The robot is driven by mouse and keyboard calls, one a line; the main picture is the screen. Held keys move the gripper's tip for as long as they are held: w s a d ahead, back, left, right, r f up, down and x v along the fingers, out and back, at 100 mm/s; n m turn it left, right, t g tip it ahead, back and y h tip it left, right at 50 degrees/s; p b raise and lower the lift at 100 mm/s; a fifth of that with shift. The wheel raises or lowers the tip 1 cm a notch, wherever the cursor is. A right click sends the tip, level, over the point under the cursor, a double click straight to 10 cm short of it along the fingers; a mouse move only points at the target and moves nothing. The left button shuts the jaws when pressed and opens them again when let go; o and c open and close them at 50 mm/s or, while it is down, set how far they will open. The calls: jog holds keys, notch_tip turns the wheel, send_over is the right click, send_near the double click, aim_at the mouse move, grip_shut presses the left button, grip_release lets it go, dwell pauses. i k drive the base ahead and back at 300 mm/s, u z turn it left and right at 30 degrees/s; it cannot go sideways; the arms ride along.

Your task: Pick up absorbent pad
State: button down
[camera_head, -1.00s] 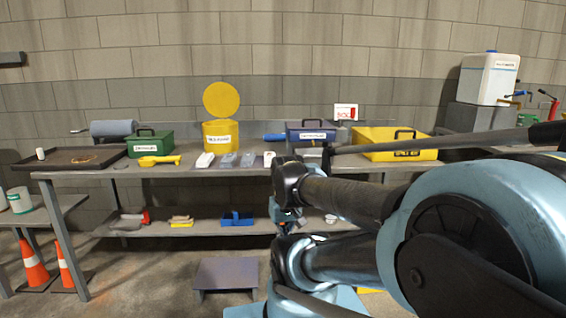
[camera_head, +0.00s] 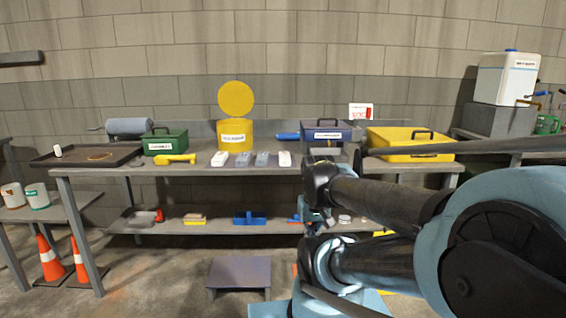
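No object here is plainly readable as the absorbent pad. Small flat items lie in a row on the bench: a white one (camera_head: 219,159), a grey one (camera_head: 244,159), another grey one (camera_head: 262,159) and a white one (camera_head: 284,159). A grey-blue roll (camera_head: 130,127) lies at the back left of the bench. My gripper (camera_head: 315,217) seems to be at the dark end of my arm, in front of the bench and right of the row. Its fingers are too small and hidden to read, and nothing is clearly seen held.
The bench (camera_head: 330,171) also bears a yellow lidded bin (camera_head: 235,136), green box (camera_head: 165,140), yellow case (camera_head: 411,147) and dark tray (camera_head: 45,160). Orange cones (camera_head: 50,258) stand at left. A low step (camera_head: 240,273) stands on the floor. My arm covers the right side.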

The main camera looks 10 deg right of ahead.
aim_at(219, 159)
jog(key=k, duration=0.4)
jog(key=u, duration=0.75)
jog(key=i, duration=1.35)
jog(key=z, duration=0.35)
